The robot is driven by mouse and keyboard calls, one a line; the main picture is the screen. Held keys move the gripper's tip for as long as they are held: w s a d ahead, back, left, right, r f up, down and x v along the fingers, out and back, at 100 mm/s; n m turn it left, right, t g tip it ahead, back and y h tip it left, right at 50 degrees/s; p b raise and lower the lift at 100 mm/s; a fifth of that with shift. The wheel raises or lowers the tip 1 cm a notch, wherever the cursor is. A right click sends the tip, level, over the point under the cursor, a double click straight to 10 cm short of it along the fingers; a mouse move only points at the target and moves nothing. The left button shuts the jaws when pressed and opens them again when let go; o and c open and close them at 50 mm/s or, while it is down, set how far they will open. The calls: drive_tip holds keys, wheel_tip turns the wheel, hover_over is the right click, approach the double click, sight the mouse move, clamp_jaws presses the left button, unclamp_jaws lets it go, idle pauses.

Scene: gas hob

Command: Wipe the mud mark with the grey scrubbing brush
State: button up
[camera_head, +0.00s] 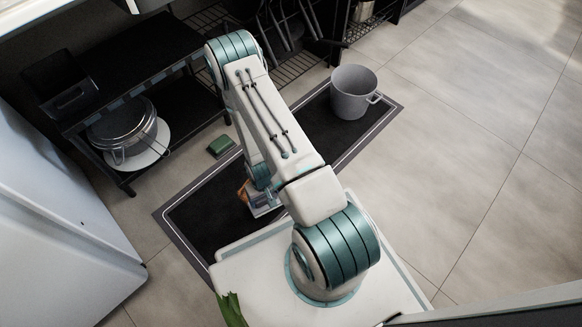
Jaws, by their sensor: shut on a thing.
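My gripper (264,202) is low over the dark mat, partly hidden behind my own arm. It is shut on a small grey thing, which I take to be the grey scrubbing brush; its outline is mostly hidden. A small orange-brown patch (244,192) shows just left of my gripper, close against it. I cannot tell whether this is the mud mark or part of a held thing. No other mud mark is clear in this view.
The dark mat (205,212) with a pale border lies on the tiled floor. A grey bucket (352,94) stands at its far end. A green block (220,146) lies beyond the mat. A black shelf (160,55) holds a pot (122,128). A white cabinet (50,220) is left; open floor is right.

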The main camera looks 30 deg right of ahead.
drive_tip(key=shift+w+r+p, duration=0.1)
drive_tip(key=shift+r+p, duration=2.3)
drive_tip(key=shift+r, duration=1.6)
